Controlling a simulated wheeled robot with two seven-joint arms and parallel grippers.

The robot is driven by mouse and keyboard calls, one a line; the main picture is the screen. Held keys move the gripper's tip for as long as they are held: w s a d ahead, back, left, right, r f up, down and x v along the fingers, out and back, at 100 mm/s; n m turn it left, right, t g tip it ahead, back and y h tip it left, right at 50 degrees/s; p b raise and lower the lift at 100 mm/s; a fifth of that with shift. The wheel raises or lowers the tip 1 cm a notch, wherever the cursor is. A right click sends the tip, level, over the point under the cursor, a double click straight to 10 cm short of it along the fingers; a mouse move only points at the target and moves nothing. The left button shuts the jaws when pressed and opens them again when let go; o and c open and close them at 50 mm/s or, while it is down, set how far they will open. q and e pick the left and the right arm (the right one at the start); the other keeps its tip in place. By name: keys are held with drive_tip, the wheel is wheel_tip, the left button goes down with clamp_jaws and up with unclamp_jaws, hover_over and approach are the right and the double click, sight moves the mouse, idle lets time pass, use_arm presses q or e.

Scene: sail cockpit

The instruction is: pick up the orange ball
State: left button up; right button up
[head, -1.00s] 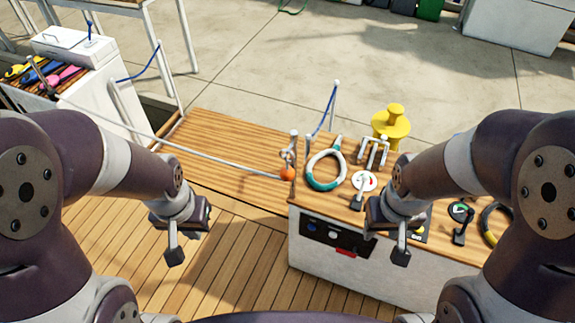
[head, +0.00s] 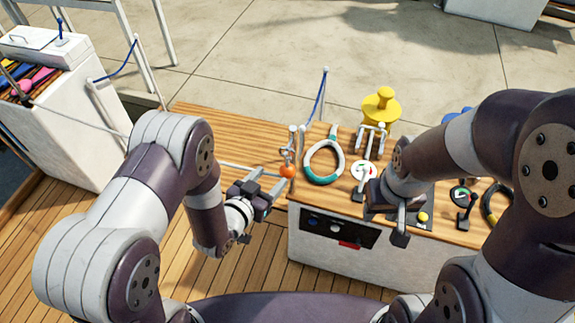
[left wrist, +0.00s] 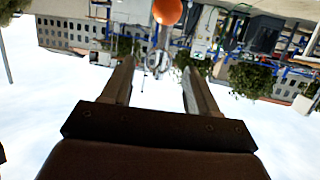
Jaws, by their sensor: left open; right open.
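The orange ball (head: 287,171) sits at the end of a thin grey rod (head: 238,167), by the left edge of the wooden console top. In the left wrist view the ball (left wrist: 167,11) shows at the top edge, beyond the fingertips. My left gripper (head: 268,188) is open and empty, a little left of the ball and apart from it. Its two spread fingers also show in the left wrist view (left wrist: 158,75). My right gripper (head: 398,222) is over the front of the console, right of the ball; its fingers are partly hidden.
A teal and white ring (head: 308,170), a yellow winch-like drum (head: 381,108), a white round dial (head: 363,170) and levers stand on the console (head: 345,265) right of the ball. A metal post (head: 294,143) stands close by the ball. Wooden decking (head: 60,215) lies left.

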sight(287, 159)
use_arm(q)
drive_tip(key=x, duration=1)
drive_tip(key=shift+w+f, duration=0.3)
drive_tip(key=shift+w, duration=0.05)
clamp_jaws()
idle(0.8)
